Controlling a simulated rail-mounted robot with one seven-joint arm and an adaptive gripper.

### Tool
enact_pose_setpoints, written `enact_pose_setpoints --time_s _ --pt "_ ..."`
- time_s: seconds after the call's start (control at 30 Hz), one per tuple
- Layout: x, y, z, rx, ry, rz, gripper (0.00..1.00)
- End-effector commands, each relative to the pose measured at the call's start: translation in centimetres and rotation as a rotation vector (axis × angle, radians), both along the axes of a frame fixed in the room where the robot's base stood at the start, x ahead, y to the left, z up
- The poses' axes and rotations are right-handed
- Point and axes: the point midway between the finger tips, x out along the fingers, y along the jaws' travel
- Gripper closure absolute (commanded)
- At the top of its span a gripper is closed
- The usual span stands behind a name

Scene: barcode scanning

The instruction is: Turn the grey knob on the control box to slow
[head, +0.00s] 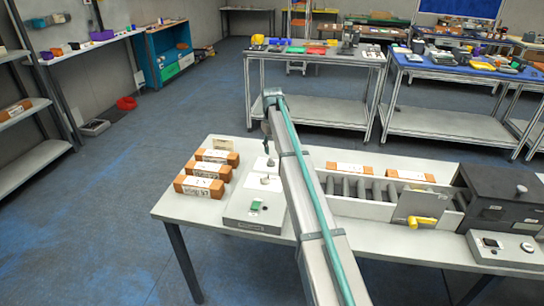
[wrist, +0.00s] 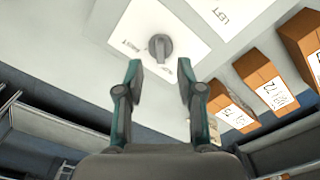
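In the wrist view, the grey knob (wrist: 160,47) stands on a white plate (wrist: 124,28) with small labels beside it, too blurred to read. A second white card marked LEFT (wrist: 224,14) is close by. My gripper (wrist: 159,70) is open and empty, its fingertips apart, with the knob ahead of the gap between them. My arm partly covers the box, and the fingers do not show clearly there.
Several labelled orange-brown boxes (head: 200,186) lie left of the control box. A roller conveyor (head: 350,188) with more boxes (head: 410,176) runs right of my arm to a dark machine (head: 500,196). A yellow handle (head: 428,223) and another small panel (head: 505,249) are at right.

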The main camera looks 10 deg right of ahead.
Motion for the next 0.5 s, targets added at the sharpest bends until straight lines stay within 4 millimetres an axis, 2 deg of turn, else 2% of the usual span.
enact_pose_setpoints --time_s 0.1,0.23,0.5 --pt "0.1 0.0 2.4 0.0 -0.002 0.0 0.62" --pt "0.1 0.0 4.4 0.0 -0.002 0.0 0.62" --pt "0.0 0.0 6.2 0.0 0.0 0.0 0.62"
